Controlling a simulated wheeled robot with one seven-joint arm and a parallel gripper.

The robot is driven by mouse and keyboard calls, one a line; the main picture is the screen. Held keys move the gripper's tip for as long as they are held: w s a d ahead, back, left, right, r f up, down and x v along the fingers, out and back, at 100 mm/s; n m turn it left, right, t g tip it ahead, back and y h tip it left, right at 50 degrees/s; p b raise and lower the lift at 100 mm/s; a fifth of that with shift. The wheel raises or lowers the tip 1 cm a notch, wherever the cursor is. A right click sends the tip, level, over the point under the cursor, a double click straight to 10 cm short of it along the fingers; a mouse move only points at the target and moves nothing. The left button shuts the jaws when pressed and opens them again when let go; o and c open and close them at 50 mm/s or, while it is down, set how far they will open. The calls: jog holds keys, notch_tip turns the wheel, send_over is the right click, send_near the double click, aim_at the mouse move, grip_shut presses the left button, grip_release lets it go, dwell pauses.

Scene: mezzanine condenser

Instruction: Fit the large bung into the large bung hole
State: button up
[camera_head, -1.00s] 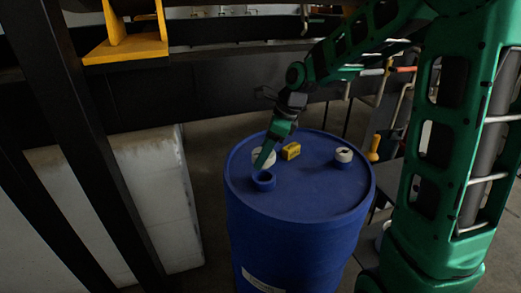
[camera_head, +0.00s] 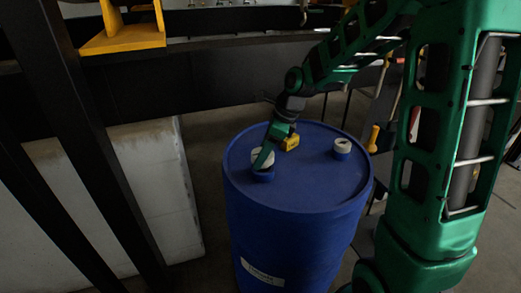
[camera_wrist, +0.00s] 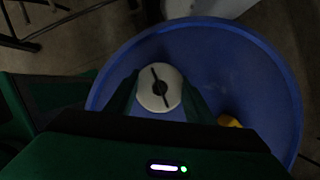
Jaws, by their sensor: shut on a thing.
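My gripper (camera_head: 263,160) is shut on the large bung (camera_head: 264,155), a white round plug with a dark slot across its top. In the wrist view the bung (camera_wrist: 151,98) sits between the two fingers. Under it, the raised blue neck of the large bung hole (camera_head: 263,175) stands on the lid of the blue drum (camera_head: 310,190). The bung lines up over this neck and hides its opening. I cannot tell how deep it sits.
A yellow block (camera_head: 290,142) lies on the lid just behind my gripper. A second white bung (camera_head: 342,144) sits on another blue neck at the lid's right. The front of the lid is clear. A dark beam (camera_head: 200,85) runs behind the drum.

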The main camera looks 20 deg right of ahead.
jog(key=shift+f, duration=0.95)
jog(key=shift+s+f, duration=0.3)
jog(key=shift+f, duration=0.05)
jog(key=o, duration=1.1)
jog(key=shift+f, duration=0.2)
jog(key=shift+o, duration=0.2)
jog(key=shift+r, duration=0.2)
jog(key=shift+w+d+r, duration=0.15)
jog(key=shift+w+r, duration=0.05)
jog(key=shift+w, duration=0.1)
jog(key=v, duration=1.1)
jog(key=shift+w, duration=0.2)
